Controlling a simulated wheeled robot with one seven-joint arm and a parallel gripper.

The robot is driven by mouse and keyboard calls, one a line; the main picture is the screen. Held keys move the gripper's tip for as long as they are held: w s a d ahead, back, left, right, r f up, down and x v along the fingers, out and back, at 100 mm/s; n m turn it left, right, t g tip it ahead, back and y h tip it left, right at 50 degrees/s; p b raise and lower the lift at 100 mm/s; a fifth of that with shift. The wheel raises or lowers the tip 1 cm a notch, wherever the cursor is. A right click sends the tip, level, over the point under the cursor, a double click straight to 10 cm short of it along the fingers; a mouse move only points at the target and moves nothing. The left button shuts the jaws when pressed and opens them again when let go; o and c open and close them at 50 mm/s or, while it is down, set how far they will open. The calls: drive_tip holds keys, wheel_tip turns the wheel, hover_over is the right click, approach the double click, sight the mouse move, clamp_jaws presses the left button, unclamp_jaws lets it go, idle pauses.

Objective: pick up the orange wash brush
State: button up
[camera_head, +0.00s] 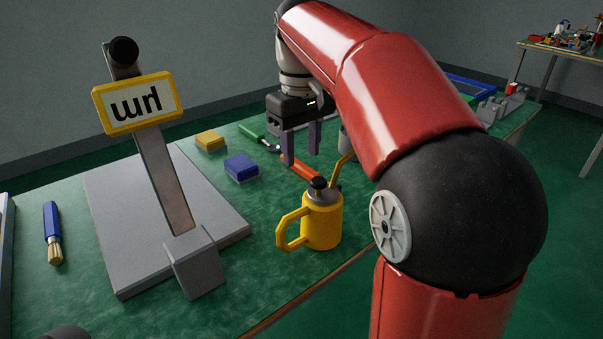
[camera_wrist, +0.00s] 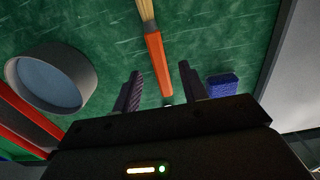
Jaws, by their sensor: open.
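The orange wash brush lies on the green bench. In the head view its orange handle (camera_head: 298,167) shows just behind the yellow can, and its bristle end is hidden. In the wrist view the orange handle (camera_wrist: 158,68) points down toward the space between my fingers, with pale bristles at the top edge. My gripper (camera_head: 301,158) is open and empty, with its fingers pointing down above the bench near the handle. In the wrist view my gripper (camera_wrist: 160,71) has one finger on each side of the handle's near end; I cannot tell the height gap.
The yellow can (camera_head: 322,222) stands close in front of the brush. A blue block (camera_head: 241,168), a yellow block (camera_head: 210,141) and a green-handled tool (camera_head: 252,131) lie nearby. A sign stand (camera_head: 115,245) and blue brush (camera_head: 52,225) are left. A round grey container (camera_wrist: 84,68) is beside the brush.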

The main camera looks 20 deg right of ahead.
sight(302, 165)
wheel_tip(302, 165, down, 3)
drive_tip(key=shift+r, duration=0.2)
clamp_jaws()
wheel_tip(302, 165, up, 10)
drive_tip(key=p, duration=0.2)
drive_tip(key=c, duration=0.6)
unclamp_jaws()
clamp_jaws()
